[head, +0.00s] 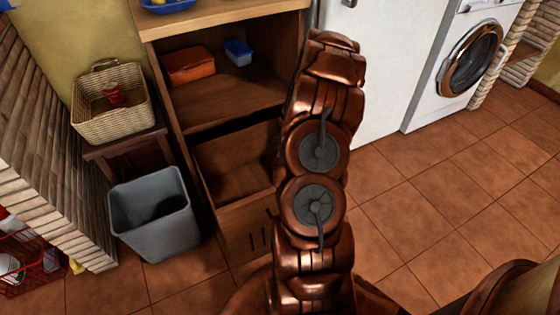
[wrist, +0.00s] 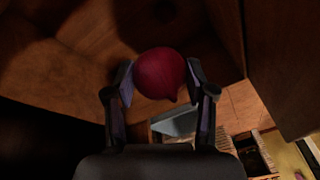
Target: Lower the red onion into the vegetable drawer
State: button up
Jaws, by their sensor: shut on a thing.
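The red onion (wrist: 161,77) is dark red and round, held between the two fingertips of my gripper (wrist: 160,72) in the wrist view. The vegetable drawer (head: 245,217) is pulled out at the bottom of the wooden cabinet in the head view. The part of its inside that shows looks empty. My arm covers the drawer's right side and hides my gripper and the onion in the head view. Brown wooden surfaces lie behind the onion in the wrist view; I cannot tell its height over the drawer.
A grey bin (head: 155,215) stands on the tiles left of the drawer. A wicker basket (head: 112,127) sits on a stool behind it. The shelf above the drawer holds an orange box (head: 189,66) and a blue container (head: 238,52). A washing machine (head: 460,60) stands at the right.

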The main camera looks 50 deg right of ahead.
jog(key=shift+f+b, duration=3.25)
jog(key=shift+f, duration=4.15)
jog(key=shift+f+b, duration=2.85)
jog(key=shift+f, duration=1.6)
jog(key=shift+f+b, duration=0.65)
jog(key=shift+f, duration=0.2)
